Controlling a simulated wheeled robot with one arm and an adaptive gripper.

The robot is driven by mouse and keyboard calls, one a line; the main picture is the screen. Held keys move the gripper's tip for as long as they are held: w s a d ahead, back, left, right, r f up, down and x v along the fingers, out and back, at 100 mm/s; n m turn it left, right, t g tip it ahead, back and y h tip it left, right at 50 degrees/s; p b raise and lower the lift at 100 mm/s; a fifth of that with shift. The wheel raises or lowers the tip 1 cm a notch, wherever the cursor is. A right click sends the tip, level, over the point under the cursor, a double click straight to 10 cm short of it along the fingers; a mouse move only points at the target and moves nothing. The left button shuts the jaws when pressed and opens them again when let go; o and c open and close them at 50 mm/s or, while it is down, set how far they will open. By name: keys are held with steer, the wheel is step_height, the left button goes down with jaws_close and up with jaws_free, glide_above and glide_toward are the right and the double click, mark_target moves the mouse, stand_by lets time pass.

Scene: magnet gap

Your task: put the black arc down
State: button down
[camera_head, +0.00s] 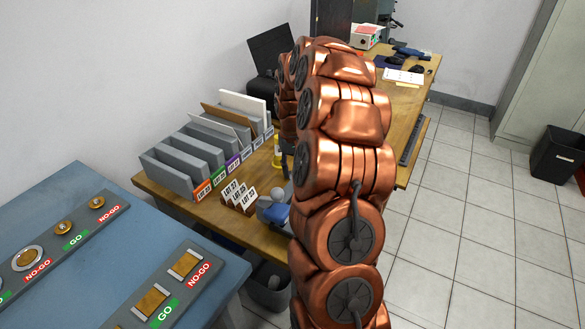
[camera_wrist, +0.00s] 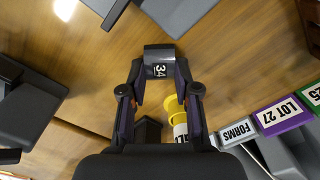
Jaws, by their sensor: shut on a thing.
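The black arc (camera_wrist: 158,55) is a short, dark curved piece with a white "34" label. In the wrist view it sits between the fingertips of my gripper (camera_wrist: 161,78), which is shut on it. Wooden table top shows behind the arc; I cannot tell how high the arc is above it. In the head view, my copper-coloured arm hides the arc and nearly all of the gripper.
A grey file rack (camera_head: 182,166) with coloured lot labels stands on the wooden table (camera_head: 262,236); its labels also show in the wrist view (camera_wrist: 282,115). A yellow item (camera_wrist: 172,103) is near my fingers. Lot cards (camera_head: 238,197) stand at the table's front.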

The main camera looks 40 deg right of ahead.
steer(key=shift+f, duration=0.15)
steer(key=c, duration=0.8)
jaws_free()
steer(key=shift+c, duration=0.2)
